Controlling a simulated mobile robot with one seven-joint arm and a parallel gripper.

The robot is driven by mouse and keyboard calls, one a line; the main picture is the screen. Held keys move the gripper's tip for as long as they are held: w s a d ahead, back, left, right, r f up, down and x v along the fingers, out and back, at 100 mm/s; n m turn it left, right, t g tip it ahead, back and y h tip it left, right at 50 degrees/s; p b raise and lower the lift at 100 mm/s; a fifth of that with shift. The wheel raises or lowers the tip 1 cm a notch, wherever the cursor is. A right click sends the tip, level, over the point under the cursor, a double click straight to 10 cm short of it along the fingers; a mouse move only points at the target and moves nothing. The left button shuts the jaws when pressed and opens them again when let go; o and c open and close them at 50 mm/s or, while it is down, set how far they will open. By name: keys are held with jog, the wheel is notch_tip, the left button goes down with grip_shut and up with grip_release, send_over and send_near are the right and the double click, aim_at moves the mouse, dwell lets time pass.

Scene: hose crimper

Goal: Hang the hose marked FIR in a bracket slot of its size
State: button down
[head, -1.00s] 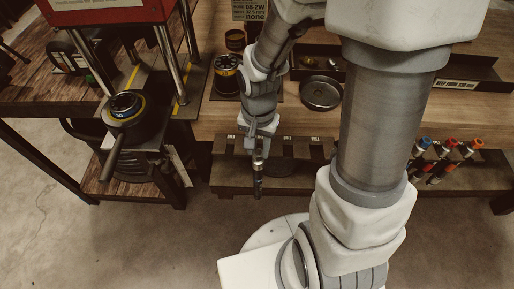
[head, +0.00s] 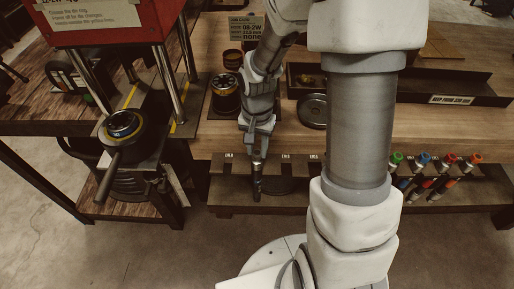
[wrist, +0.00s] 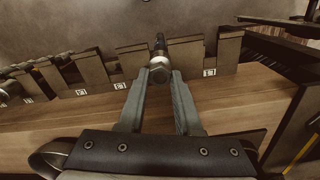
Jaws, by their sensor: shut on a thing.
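My gripper (head: 259,157) is at the bench's front edge, fingers pointing down. It is shut on a dark hose (head: 258,186) with a metal end fitting, which hangs roughly upright below the fingers. In the wrist view my gripper (wrist: 161,84) has its fingers on both sides of the hose's pale fitting (wrist: 160,66). The bracket (wrist: 186,54) is a row of dark plates with gaps and small white labels. The hose lines up with a gap between two plates; I cannot tell how deep it sits. The FIR mark and label texts are not readable.
Several hoses with green, blue, red and orange ends (head: 422,160) hang at the right. A red press (head: 100,22) stands left, with a round black-and-yellow part (head: 122,126) below. A black-and-yellow die stack (head: 225,94) and a round dark dish (head: 313,110) sit on the bench.

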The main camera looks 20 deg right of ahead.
jog(key=c, duration=0.5)
grip_release()
notch_tip(320, 180, up, 18)
jog(key=shift+f+p, duration=0.25)
jog(key=shift+p, duration=0.7)
jog(key=s+r+n+t, duration=0.2)
jog(key=s, duration=0.2)
jog(key=s+r+n+t, duration=0.1)
jog(key=s+r+n, duration=0.1)
jog(key=s, duration=0.3)
jog(key=s+r+n+t, duration=0.2)
jog(key=s+r, duration=0.2)
jog(key=s, duration=0.1)
jog(key=shift+r+n+t, duration=0.1)
jog(key=shift+n+t, duration=0.2)
